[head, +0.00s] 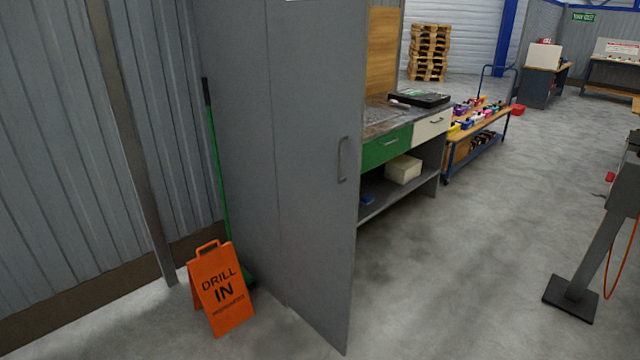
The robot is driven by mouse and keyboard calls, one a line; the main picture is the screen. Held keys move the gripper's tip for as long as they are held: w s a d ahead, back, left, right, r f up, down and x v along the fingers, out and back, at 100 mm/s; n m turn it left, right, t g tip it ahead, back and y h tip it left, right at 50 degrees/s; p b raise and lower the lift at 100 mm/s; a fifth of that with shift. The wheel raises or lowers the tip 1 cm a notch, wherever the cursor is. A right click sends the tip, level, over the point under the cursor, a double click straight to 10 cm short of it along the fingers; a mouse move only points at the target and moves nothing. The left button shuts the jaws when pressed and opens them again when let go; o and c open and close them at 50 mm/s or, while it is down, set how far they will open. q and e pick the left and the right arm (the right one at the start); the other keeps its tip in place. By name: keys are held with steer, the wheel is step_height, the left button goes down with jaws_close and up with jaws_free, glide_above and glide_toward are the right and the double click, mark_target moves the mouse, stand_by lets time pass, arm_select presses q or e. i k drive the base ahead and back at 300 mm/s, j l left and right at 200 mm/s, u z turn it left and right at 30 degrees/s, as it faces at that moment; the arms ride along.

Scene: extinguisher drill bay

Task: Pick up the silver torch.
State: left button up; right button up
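No silver torch can be made out in the head view. Several small coloured items lie on a low wooden-topped cart (466,140) beyond the workbench, too small to tell apart. A workbench (378,126) with a green drawer (386,148) and a pale drawer (432,127) stands behind a tall grey cabinet (290,150), which hides part of it. A dark flat case (420,98) lies on the bench top. Neither of my grippers is in view.
The grey cabinet blocks the near centre. An orange drill sign (221,290) and a green-handled broom (217,160) stand left of it. A grey stand (590,250) is at the right. Open concrete floor (460,260) lies between. Stacked pallets (429,52) are at the back.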

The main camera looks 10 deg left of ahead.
mark_target(393, 103)
steer(key=i+l, duration=0.4)
steer(key=i, duration=0.3)
steer(key=i+l+u, duration=0.15)
steer(key=i+l, duration=0.25)
steer(key=i, duration=0.35)
steer(key=i+l, duration=0.45)
steer(key=i, duration=0.25)
steer(key=i+l+u, duration=0.1)
steer(key=i+l, duration=0.4)
steer(key=i, duration=0.2)
steer(key=i+l, duration=0.5)
steer(key=i, duration=0.2)
steer(key=u, duration=0.7)
steer(key=l+u, duration=0.15)
steer(key=u, duration=0.25)
steer(key=i+l+u, duration=0.1)
steer(key=u, duration=0.3)
steer(key=l+u, duration=1)
steer(key=l, duration=0.15)
